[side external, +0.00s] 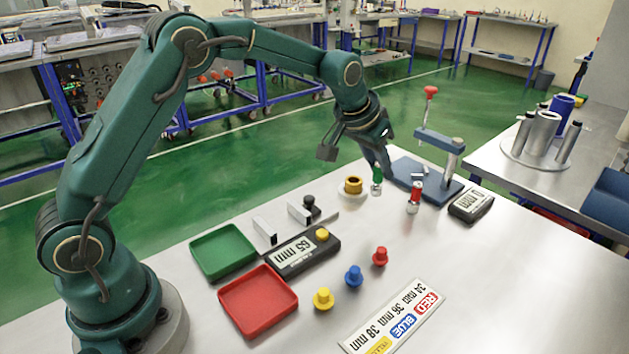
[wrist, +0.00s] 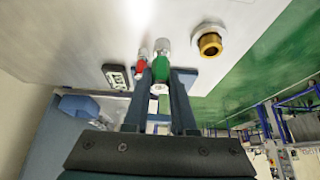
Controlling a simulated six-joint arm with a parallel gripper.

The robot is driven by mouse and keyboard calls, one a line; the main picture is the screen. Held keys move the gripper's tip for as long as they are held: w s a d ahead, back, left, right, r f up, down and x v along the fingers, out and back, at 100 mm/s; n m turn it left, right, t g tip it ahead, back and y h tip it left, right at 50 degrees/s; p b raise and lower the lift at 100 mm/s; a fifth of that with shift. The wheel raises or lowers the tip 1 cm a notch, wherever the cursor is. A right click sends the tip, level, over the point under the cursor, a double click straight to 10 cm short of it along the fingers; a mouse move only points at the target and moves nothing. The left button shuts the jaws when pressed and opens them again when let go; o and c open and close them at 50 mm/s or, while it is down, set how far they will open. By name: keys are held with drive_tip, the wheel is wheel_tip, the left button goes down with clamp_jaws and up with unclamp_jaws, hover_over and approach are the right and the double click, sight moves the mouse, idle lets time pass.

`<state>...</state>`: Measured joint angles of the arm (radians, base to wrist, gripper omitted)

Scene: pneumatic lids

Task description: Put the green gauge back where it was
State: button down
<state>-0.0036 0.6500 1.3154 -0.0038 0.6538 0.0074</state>
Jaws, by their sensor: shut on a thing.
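The green gauge (side external: 377,176) is a small upright cylinder with a green band and a metal end. My gripper (side external: 380,168) is shut on it, near the left edge of the blue stand (side external: 442,190). In the wrist view the green gauge (wrist: 160,68) sits between the two fingers of my gripper (wrist: 160,75). Whether its base touches the table is hard to tell. A similar red gauge (side external: 415,199) stands upright in front of the stand; it also shows in the wrist view (wrist: 141,68), beside the left finger.
A brass ring on a white base (side external: 352,187) stands close left of my gripper. A 0 mm display (side external: 471,205) lies right of the red gauge. Green (side external: 222,252) and red (side external: 258,300) trays, a 65 mm display (side external: 302,252) and coloured lids (side external: 353,276) lie nearer.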

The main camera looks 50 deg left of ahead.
drive_tip(key=shift+w+d+f, duration=0.25)
drive_tip(key=shift+d+f, duration=0.35)
drive_tip(key=shift+f, duration=0.45)
drive_tip(key=shift+w+d+f, duration=0.25)
drive_tip(key=shift+d+f, duration=0.35)
drive_tip(key=shift+f, duration=0.45)
drive_tip(key=shift+w+d+f, duration=0.25)
drive_tip(key=shift+d+f, duration=0.35)
drive_tip(key=shift+f, duration=0.45)
drive_tip(key=shift+f, duration=0.1)
drive_tip(key=c, duration=0.7)
unclamp_jaws()
drive_tip(key=shift+c, duration=0.2)
